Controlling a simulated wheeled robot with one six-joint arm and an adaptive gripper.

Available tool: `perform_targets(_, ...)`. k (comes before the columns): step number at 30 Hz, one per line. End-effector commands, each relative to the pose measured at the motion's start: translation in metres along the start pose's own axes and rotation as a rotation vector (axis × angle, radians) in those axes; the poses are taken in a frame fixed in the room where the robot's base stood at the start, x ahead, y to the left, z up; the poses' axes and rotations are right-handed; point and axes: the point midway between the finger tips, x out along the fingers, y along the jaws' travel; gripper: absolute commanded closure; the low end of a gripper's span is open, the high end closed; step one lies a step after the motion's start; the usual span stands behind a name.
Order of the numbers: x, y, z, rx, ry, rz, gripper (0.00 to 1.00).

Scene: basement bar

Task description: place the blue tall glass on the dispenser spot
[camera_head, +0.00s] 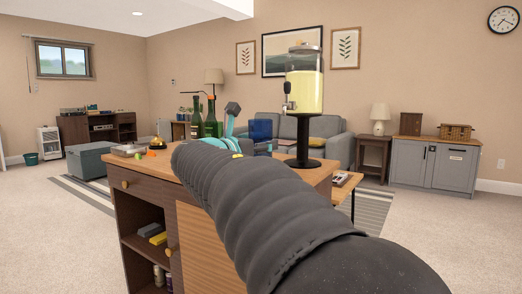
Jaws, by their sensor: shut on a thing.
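The blue tall glass (261,129) is upright above the far part of the wooden counter, in front of the grey sofa. The glass is left of the post. I cannot make out the dispenser spot or whether the glass touches anything.
Two green bottles (212,127) with pourers stand left of my gripper on the counter (150,166). Small items, including an orange piece (158,143), lie at its left end. A sofa (336,142) and low table (346,183) are behind. My arm covers the counter's middle.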

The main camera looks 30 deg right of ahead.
Motion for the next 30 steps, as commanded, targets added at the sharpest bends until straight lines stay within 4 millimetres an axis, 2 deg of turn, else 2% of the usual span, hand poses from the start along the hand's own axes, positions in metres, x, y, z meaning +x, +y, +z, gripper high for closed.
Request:
perform_targets(3, 0.030, -0.001, 0.000, 0.000, 0.000, -0.005, 0.85)
perform_targets(9, 0.068, -0.001, 0.000, 0.000, 0.000, -0.003, 0.85)
perform_targets(19, 0.092, -0.002, 0.000, 0.000, -0.001, -0.005, 0.85)
perform_targets(26, 0.129, -0.003, 0.000, -0.001, 0.000, -0.006, 0.85)
perform_targets(30, 0.128, -0.002, -0.015, -0.002, -0.001, -0.003, 0.85)
